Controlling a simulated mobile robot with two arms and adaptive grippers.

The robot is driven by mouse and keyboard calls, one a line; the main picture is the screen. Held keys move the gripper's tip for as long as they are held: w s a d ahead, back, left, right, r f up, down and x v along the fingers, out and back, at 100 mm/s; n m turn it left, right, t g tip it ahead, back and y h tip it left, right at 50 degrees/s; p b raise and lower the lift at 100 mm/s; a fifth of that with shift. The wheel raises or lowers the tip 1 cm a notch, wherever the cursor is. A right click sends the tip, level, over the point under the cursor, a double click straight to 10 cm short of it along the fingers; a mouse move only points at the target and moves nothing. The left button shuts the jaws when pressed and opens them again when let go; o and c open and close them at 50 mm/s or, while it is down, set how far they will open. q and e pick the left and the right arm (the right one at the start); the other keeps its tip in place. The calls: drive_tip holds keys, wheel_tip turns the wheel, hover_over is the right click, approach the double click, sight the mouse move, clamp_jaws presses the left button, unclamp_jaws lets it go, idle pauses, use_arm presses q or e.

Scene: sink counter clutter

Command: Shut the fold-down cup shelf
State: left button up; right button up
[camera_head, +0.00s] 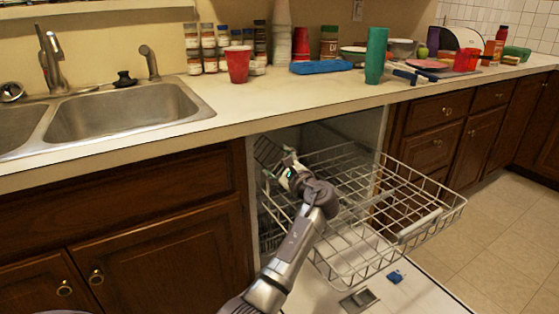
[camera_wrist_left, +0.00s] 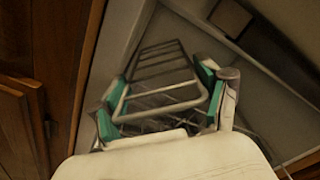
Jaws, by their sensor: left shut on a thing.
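The fold-down cup shelf (camera_head: 267,152) is a small grey wire rack at the left inner side of the open dishwasher, above the upper wire rack (camera_head: 355,205). It slants upward there. My left gripper (camera_head: 286,168) reaches into the dishwasher and is shut on the shelf's near end. In the left wrist view the shelf (camera_wrist_left: 165,70) runs away from me between the green-padded fingers (camera_wrist_left: 158,102). The gripper hides part of the shelf in the head view. My right gripper is out of view.
The upper rack is pulled out over the lowered door (camera_head: 420,295), with a blue tablet-like piece (camera_head: 395,276) on the door. The counter edge (camera_head: 330,108) overhangs the dishwasher. Wooden cabinets (camera_head: 150,235) flank it. Cups and jars stand on the counter.

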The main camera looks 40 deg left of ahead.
use_arm(q)
drive_tip(key=shift+s+a+r+n, duration=0.1)
drive_tip(key=shift+s+r+n, duration=0.1)
drive_tip(key=shift+n, duration=0.8)
drive_tip(key=shift+s+a+r+n, duration=0.1)
drive_tip(key=shift+s+n, duration=0.15)
drive_tip(key=shift+n, duration=0.65)
drive_tip(key=shift+s+n, duration=0.1)
drive_tip(key=shift+n, duration=0.4)
drive_tip(key=n, duration=0.1)
drive_tip(key=s+n+b, duration=0.1)
drive_tip(key=shift+a+r+n, duration=0.1)
drive_tip(key=shift+a+n, duration=0.15)
drive_tip(key=shift+n, duration=0.15)
drive_tip(key=shift+s+r+n, duration=0.1)
drive_tip(key=shift+s+n, duration=0.05)
drive_tip(key=shift+n, duration=0.65)
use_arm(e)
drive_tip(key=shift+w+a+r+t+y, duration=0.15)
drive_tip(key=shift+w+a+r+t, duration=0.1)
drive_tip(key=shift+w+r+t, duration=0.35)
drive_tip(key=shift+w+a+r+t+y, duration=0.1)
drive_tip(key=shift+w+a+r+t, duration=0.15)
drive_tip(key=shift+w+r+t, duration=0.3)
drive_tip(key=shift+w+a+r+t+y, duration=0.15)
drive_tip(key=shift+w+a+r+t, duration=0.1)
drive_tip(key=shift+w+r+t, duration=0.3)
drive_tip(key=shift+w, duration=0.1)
